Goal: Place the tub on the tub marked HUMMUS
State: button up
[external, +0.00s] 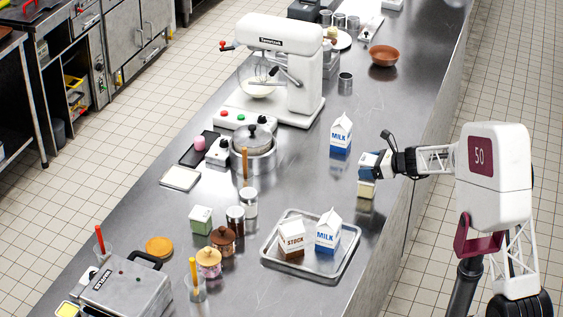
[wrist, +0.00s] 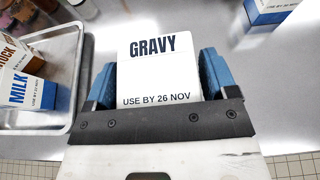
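A white tub marked GRAVY (wrist: 160,70), with USE BY 26 NOV on it, sits between the blue fingers of my gripper (wrist: 160,82) in the wrist view. The fingers press close on both its sides. In the external view my gripper (external: 370,166) is over the right edge of the counter. A cream-coloured tub shape (external: 366,188) shows directly below the fingers. I cannot tell whether it touches the held tub, and no label on it is readable. No HUMMUS label is readable in either view.
A metal tray (external: 270,255) with a STOCK carton (external: 292,238) and a MILK carton (external: 327,231) lies in front of my gripper. Another MILK carton (external: 341,136) stands just behind it. A pot (external: 253,150) and a mixer (external: 290,70) stand to the left.

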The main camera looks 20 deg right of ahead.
jog(key=shift+o, duration=0.7)
jog(key=shift+r, duration=0.15)
jog(key=v, duration=1.2)
